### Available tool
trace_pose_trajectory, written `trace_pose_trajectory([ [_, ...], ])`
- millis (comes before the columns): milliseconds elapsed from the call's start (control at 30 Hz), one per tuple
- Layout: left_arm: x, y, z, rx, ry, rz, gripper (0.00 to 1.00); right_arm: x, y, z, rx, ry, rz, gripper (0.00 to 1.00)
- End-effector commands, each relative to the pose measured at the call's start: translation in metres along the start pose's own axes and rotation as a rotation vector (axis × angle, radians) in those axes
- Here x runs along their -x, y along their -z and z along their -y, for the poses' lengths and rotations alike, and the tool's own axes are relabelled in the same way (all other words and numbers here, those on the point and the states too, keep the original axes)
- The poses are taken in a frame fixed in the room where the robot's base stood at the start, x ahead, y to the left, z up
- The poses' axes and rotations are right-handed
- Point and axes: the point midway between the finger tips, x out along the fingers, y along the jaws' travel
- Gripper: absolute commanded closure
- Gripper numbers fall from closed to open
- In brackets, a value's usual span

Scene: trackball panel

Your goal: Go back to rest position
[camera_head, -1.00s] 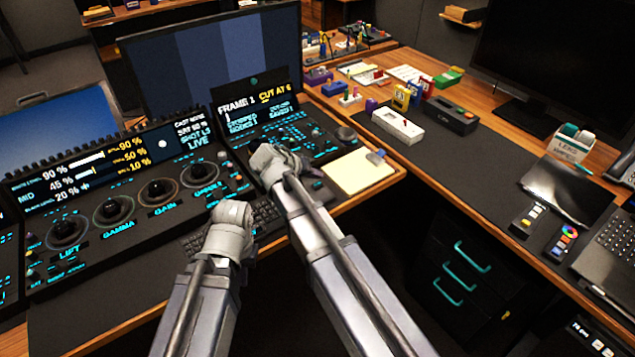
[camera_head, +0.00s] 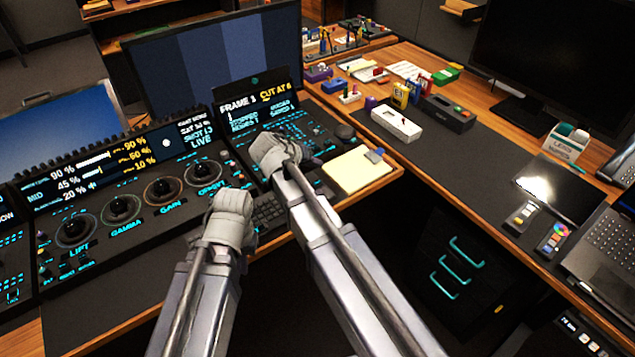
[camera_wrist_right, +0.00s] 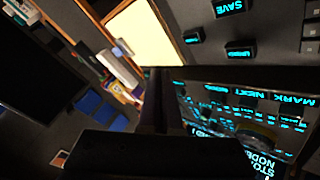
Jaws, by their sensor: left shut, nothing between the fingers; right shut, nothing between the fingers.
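The trackball panel (camera_head: 130,185) with its row of dark balls and lit labels lies on the desk at the left in the head view. My left gripper (camera_head: 232,203) is shut and empty, over the panel's right front edge near a small keyboard. My right gripper (camera_head: 268,148) is shut and empty, above the smaller control panel (camera_head: 250,115) with the lit text screen. The arms and wrists hide most of the fingers. In the right wrist view, lit keys (camera_wrist_right: 240,50) and part of a screen (camera_wrist_right: 250,120) show around a dark gripper part.
A yellow note pad (camera_head: 360,172) lies right of my right gripper. A white box (camera_head: 397,124), a dark box (camera_head: 448,112) and several small items stand on the right-hand desk. Monitors rise behind. The dark desk mat near the white box has free room.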

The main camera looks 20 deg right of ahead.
Motion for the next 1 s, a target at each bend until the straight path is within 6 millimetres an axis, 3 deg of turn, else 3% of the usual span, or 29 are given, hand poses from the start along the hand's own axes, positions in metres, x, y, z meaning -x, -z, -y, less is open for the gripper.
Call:
trace_pose_trajectory([
  [233,0.001,0.0,0.0,0.001,0.0,0.0,1.0,0.001,-0.001,0.0,0.001,0.001,0.001,1.0],
  [300,0.006,0.0,0.001,0.001,0.0,0.0,1.0,0.008,-0.009,-0.002,0.018,0.018,0.02,1.0],
  [367,0.016,-0.001,0.002,0.001,0.0,0.0,1.0,0.022,-0.025,-0.002,0.056,0.056,0.06,1.0],
  [600,0.062,-0.004,0.006,0.001,0.0,0.0,1.0,0.109,-0.129,0.004,0.339,0.346,0.292,1.0],
  [700,0.074,-0.004,0.007,0.001,0.0,0.0,1.0,0.141,-0.162,0.005,0.445,0.461,0.355,1.0],
  [833,0.082,-0.005,0.008,0.001,0.0,0.0,1.0,0.167,-0.188,0.007,0.537,0.563,0.401,1.0],
  [1000,0.082,-0.005,0.008,0.001,0.0,0.0,1.0,0.176,-0.198,0.009,0.575,0.607,0.418,1.0],
])
